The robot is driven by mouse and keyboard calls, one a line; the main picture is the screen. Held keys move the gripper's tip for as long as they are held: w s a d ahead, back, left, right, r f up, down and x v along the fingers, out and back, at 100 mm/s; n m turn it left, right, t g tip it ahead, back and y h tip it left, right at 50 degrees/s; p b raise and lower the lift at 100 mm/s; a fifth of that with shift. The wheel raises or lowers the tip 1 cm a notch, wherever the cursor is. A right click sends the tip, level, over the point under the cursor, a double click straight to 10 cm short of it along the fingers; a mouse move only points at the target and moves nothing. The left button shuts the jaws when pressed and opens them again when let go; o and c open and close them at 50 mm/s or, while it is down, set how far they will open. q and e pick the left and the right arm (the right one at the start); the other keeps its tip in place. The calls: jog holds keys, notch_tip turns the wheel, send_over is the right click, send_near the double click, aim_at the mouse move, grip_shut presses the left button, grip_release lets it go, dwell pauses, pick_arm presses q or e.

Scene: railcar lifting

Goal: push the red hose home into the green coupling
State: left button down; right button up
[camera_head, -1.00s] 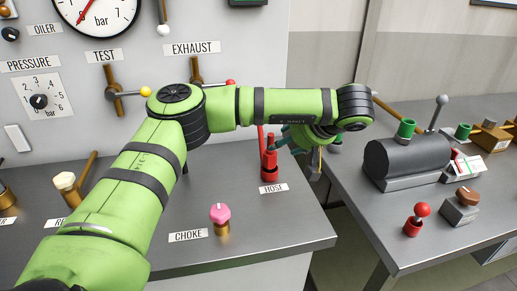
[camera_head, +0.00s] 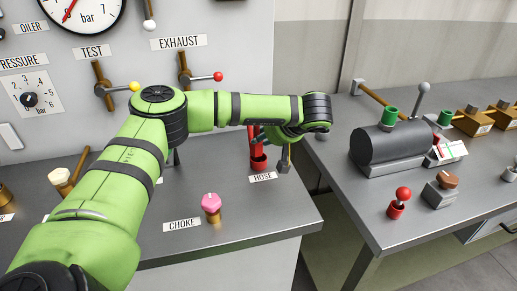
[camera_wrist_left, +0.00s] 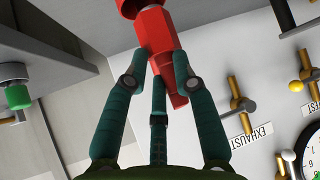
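The red hose (camera_head: 257,150) stands upright at the HOSE label on the near bench; my left wrist partly covers it in the head view. In the left wrist view it is a red faceted body (camera_wrist_left: 158,32) just beyond the fingertips. My left gripper (camera_head: 268,136) is right beside it. Its teal fingers (camera_wrist_left: 158,75) are spread around the hose's outline; I cannot tell whether they touch it. A green coupling (camera_head: 390,116) sits on top of the black tank on the right bench, and another green piece (camera_head: 445,118) is behind it. My right gripper is not in view.
The pink CHOKE knob (camera_head: 211,204) stands in front of my left arm. The EXHAUST valve handle (camera_head: 200,77) is on the wall behind. The black tank (camera_head: 400,150) and a red knob (camera_head: 402,195) stand on the right bench. A gap separates the benches.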

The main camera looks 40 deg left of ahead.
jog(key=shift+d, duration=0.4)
